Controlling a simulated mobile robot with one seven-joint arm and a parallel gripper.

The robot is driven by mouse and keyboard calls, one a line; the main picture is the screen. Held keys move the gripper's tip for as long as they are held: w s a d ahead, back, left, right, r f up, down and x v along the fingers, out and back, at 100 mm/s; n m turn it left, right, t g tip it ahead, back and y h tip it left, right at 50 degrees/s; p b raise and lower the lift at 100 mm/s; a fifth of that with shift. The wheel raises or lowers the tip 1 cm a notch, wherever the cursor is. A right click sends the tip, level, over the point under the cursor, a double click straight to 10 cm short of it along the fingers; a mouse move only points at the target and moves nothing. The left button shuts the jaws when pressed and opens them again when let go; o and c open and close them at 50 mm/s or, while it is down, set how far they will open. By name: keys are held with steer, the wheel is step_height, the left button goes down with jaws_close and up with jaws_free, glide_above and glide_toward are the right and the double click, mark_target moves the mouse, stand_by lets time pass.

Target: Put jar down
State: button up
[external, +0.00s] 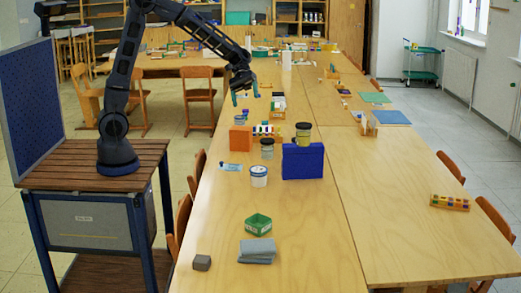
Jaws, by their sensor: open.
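My gripper (245,95) is open and empty, with its two blue-green fingertips apart and pointing down over the left part of the long table. Several jars stand on the table in front of it. A jar with a dark lid and yellowish band (303,134) is at the top of the blue box (303,163); I cannot tell if it stands on the box or just behind it. A grey jar with a dark lid (267,149) stands left of the box. A white tub with a blue rim (259,177) stands nearer. The gripper touches none of these.
An orange block (240,138) and a rack of small paint pots (266,131) stand near the jars. A green tray (258,224), grey cloth (257,251) and grey block (202,262) lie nearer. The table's near right part (385,225) is largely clear.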

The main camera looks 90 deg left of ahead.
steer(key=s+d+r+m+y, duration=0.2)
steer(key=s+r+m+y, duration=0.1)
steer(key=s, duration=0.6)
steer(key=s+d+r+m+y, duration=0.3)
steer(key=s+m, duration=0.1)
steer(key=s, duration=0.5)
steer(key=s+a+m+t+y, duration=0.1)
steer(key=s+m+y, duration=0.1)
steer(key=s, duration=0.6)
steer(key=s+a+m+t+y, duration=0.1)
steer(key=s+m+t+y, duration=0.1)
steer(key=s+m, duration=0.2)
steer(key=s, duration=0.3)
steer(key=shift+s+a+r, duration=0.35)
steer(key=shift+s+a, duration=0.05)
